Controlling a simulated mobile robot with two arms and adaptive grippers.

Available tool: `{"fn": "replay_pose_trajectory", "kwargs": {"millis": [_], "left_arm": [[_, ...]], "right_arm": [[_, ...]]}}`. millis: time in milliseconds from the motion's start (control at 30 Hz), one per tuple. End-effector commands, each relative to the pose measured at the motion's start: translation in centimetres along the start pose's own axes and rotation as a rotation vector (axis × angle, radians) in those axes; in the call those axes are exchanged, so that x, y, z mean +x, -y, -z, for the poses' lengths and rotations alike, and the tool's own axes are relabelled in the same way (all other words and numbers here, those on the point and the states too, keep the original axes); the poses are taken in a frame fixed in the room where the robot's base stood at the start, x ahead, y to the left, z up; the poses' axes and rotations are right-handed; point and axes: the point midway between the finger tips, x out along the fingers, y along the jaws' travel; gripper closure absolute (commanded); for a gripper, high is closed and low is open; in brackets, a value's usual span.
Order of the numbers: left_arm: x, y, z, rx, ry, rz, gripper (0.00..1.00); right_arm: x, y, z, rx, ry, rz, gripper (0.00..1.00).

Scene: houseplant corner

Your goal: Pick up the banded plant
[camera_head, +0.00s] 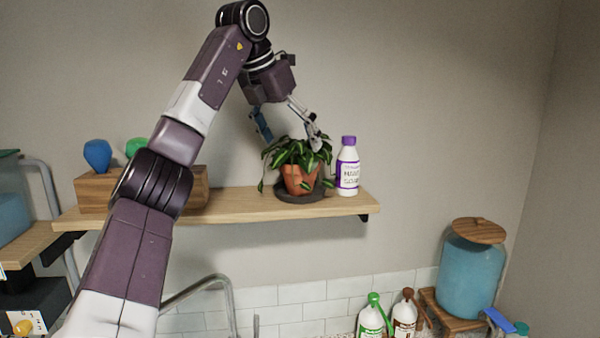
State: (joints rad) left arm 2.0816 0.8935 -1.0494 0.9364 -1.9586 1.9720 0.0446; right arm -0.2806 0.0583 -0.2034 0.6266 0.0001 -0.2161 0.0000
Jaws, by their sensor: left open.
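A leafy green plant (296,156) grows in a terracotta pot (298,181) on a wooden wall shelf (240,205). The pot stands upright on a dark saucer (300,196). Leaves hang over its rim and hide part of its wall, so I cannot clearly tell a band on it. My left gripper (289,130) is open above the plant, its fingers pointing down. One finger is at the upper left of the leaves; the other overlaps the leaves at the upper right. Whether it touches them I cannot tell. My right gripper is not in view.
A white bottle with a purple cap (348,168) stands close to the plant's right.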

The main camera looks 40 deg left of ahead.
Motion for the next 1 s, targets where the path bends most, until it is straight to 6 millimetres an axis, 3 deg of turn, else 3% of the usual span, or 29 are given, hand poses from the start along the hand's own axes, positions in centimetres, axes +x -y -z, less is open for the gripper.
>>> {"fn": "replay_pose_trajectory", "kwargs": {"millis": [100,267,367,500,667,833,1000], "left_arm": [[1.5,-0.1,0.1,-0.001,-0.005,-0.001,0.11],[3.1,-0.1,0.1,-0.001,-0.005,-0.001,0.11],[4.4,0.0,0.1,-0.001,-0.006,-0.002,0.11],[6.4,0.0,0.2,-0.002,-0.006,-0.001,0.11],[7.3,0.1,0.2,-0.001,-0.003,0.000,0.11],[7.4,0.1,0.2,-0.002,-0.002,0.000,0.11],[7.4,0.1,0.2,-0.002,-0.002,0.000,0.29]], "right_arm": [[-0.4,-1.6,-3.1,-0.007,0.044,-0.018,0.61],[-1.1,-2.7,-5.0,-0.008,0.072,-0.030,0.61],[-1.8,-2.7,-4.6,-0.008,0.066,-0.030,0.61],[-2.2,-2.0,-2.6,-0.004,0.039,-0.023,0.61],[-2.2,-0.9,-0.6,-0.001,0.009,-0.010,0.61],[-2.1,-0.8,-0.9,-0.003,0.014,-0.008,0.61],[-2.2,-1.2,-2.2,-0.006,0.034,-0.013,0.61]]}}
